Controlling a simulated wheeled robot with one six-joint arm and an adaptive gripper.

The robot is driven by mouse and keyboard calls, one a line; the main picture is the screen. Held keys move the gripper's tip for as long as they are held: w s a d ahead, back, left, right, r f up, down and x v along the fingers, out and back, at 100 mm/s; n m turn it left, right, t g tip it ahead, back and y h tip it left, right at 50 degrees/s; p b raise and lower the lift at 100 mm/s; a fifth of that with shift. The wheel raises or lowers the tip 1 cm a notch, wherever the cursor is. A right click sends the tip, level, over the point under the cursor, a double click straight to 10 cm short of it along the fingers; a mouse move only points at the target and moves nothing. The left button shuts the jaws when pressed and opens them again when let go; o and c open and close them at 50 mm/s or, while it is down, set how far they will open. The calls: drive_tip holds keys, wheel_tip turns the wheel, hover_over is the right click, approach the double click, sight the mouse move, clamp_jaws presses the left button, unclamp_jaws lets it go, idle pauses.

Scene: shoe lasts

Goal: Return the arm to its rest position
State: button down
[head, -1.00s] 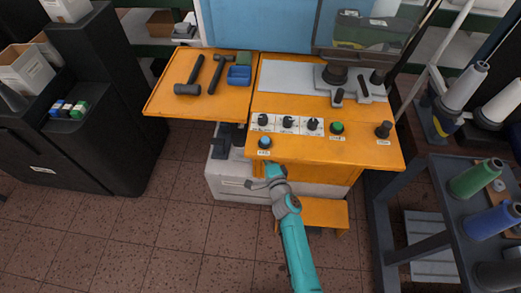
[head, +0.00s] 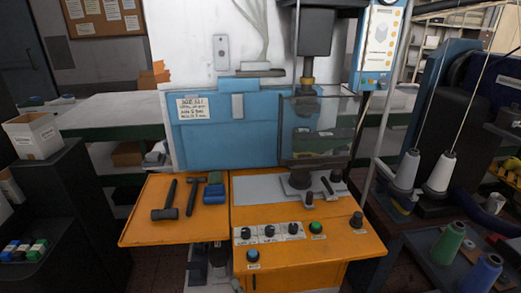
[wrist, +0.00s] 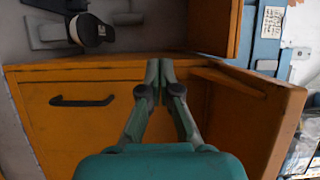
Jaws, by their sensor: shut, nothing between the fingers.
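My gripper (wrist: 160,90) shows in the wrist view with its two fingers together and nothing between them. It points at the front of the orange machine cabinet, near a drawer or door panel with a dark handle (wrist: 82,101). How far it is from the panel I cannot tell. In the head view my arm and gripper are out of the picture. The orange machine bench (head: 335,248) stands ahead in the head view, with a row of dark knobs, a blue button (head: 253,255) and a green button (head: 316,227) along its front.
Two hammers (head: 166,201) and a blue tray (head: 213,194) lie on the orange side shelf (head: 146,229). A dark cabinet (head: 66,205) stands at the left. Thread cones (head: 447,241) stand on a rack at the right. A clear guard (head: 318,130) hangs at the press.

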drive_tip(key=s+d+f+n+h, duration=0.2)
drive_tip(key=s+d+f+h, duration=0.1)
drive_tip(key=s+d, duration=0.9)
drive_tip(key=s+d+f+n+h, duration=0.25)
drive_tip(key=s+d, duration=0.65)
drive_tip(key=s, duration=0.7)
drive_tip(key=s+d+r+n+h, duration=0.1)
drive_tip(key=s+d+r+h, duration=0.1)
drive_tip(key=s+d+r, duration=0.3)
drive_tip(key=s+d+r+n+h, duration=0.1)
drive_tip(key=s+r+n+h, duration=0.1)
drive_tip(key=s, duration=0.5)
drive_tip(key=s+r+n, duration=0.1)
drive_tip(key=s+r, duration=0.3)
drive_tip(key=r, duration=0.3)
drive_tip(key=s+d+r+n, duration=0.1)
drive_tip(key=s+r+n, duration=0.1)
drive_tip(key=s+r, duration=0.3)
wheel_tip(320, 180, up, 2)
drive_tip(key=shift+s+d+r, duration=0.2)
drive_tip(key=shift+r, duration=0.05)
drive_tip(key=c, duration=1.9)
unclamp_jaws()
drive_tip(key=shift+n+h, duration=0.25)
